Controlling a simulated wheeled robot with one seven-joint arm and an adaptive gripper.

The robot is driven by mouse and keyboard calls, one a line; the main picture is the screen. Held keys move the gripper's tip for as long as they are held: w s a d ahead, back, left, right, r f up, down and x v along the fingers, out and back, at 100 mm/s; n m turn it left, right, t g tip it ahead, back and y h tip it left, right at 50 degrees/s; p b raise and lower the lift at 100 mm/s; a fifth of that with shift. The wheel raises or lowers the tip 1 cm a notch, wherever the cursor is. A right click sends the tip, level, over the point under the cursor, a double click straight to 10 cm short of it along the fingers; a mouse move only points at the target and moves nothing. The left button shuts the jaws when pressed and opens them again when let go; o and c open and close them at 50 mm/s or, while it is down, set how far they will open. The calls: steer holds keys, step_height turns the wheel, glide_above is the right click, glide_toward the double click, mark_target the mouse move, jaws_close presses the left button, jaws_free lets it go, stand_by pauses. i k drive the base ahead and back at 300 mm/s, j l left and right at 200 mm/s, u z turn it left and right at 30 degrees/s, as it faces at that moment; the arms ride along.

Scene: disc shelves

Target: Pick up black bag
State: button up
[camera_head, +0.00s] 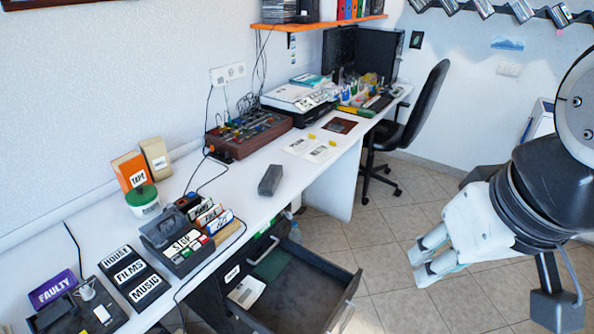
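No thing in view is plainly a black bag. A small dark grey, block-like object (270,180) lies on the white desk near its front edge, above the open drawer; I cannot tell whether it is the bag. My gripper (420,267) is at the right, over the tiled floor and well apart from the desk. Its pale fingers point left and down, with a small gap between them. It looks open, and I see nothing held in it.
The white desk (240,190) runs along the left wall. A dark drawer (290,292) stands pulled out below it. A black chair (424,108) is at the far end. Labelled black boxes (135,277) and a mixer (248,134) crowd the desk. The tiled floor (395,225) is clear.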

mark_target(269, 184)
steer(key=i+u, duration=0.1)
steer(key=u, duration=0.7)
steer(key=i+l+u, duration=0.1)
steer(key=u, duration=0.3)
steer(key=l+u, duration=0.1)
steer(key=u, duration=0.3)
steer(key=i+l+u, duration=0.1)
steer(key=u, duration=0.3)
steer(key=l+u, duration=0.1)
steer(key=l, duration=1)
steer(key=l+z, duration=0.35)
steer(key=i+l+z, duration=0.1)
steer(key=l+z, duration=0.25)
steer(key=i+l+z, duration=0.15)
steer(key=l+z, duration=0.2)
